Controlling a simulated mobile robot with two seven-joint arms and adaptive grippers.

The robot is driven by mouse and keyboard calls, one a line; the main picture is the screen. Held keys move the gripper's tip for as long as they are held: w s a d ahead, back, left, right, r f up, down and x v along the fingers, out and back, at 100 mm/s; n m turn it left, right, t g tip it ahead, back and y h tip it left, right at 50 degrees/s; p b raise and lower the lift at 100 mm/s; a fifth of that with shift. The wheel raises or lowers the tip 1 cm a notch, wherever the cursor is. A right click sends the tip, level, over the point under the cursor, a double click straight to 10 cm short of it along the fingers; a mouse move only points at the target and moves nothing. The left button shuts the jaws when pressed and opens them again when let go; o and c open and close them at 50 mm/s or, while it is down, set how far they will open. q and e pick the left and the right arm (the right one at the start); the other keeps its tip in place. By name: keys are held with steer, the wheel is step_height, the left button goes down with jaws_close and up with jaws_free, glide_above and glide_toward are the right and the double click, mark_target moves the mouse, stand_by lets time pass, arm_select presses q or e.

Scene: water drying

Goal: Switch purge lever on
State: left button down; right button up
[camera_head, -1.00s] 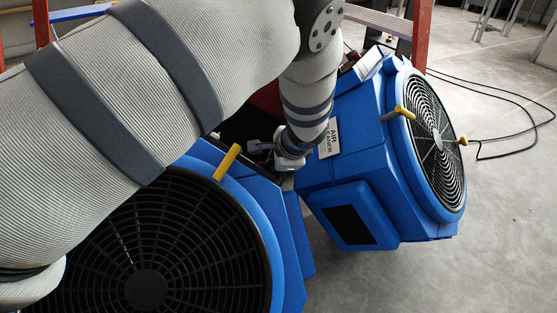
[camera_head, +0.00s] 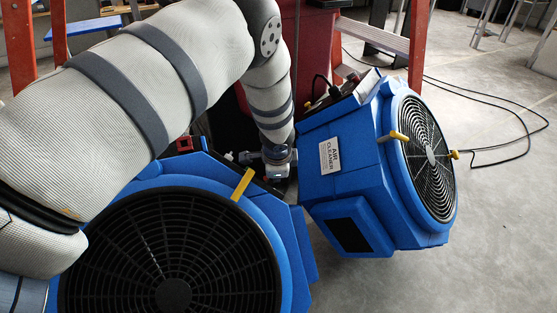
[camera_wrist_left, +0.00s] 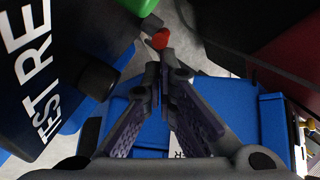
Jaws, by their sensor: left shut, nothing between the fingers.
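My left arm comes in from the left in the head view and reaches down between two blue machines. Its wrist end (camera_head: 276,160) is there, and the fingers are mostly hidden. In the left wrist view my left gripper (camera_wrist_left: 164,72) is shut and empty, its fingertips together. Just beyond the tips is a small red tip or knob (camera_wrist_left: 160,38), with a green part (camera_wrist_left: 138,6) above it. I cannot tell whether the fingertips touch the red part, or which part is the purge lever. A dark panel (camera_wrist_left: 35,85) lettered "TEST RE" and a black knob (camera_wrist_left: 98,80) are at left. My right gripper is not seen.
A blue machine labelled "AIR CLEANER" (camera_head: 350,190) stands right of my wrist. Another blue fan unit (camera_head: 215,185) is at lower left, close under my arm. Orange ladder legs (camera_head: 418,45) and black cables (camera_head: 500,100) are behind.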

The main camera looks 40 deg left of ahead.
arm_select(q)
steer(key=shift+s+a+r+m+h+p, duration=0.2)
steer(key=shift+a+h+p, duration=0.2)
steer(key=shift+h, duration=0.3)
steer(key=shift+s+a+r+m+h+p, duration=0.1)
steer(key=shift+a+r+m+h+p, duration=0.1)
steer(key=shift+a+h+p, duration=0.35)
steer(key=shift+d+t, duration=0.15)
steer(key=shift+t, duration=0.15)
steer(key=shift+s+a+r, duration=0.1)
steer(key=shift+s+a, duration=0.1)
steer(key=shift+a, duration=0.55)
steer(key=shift+r+p, duration=0.8)
steer(key=shift+r, duration=0.05)
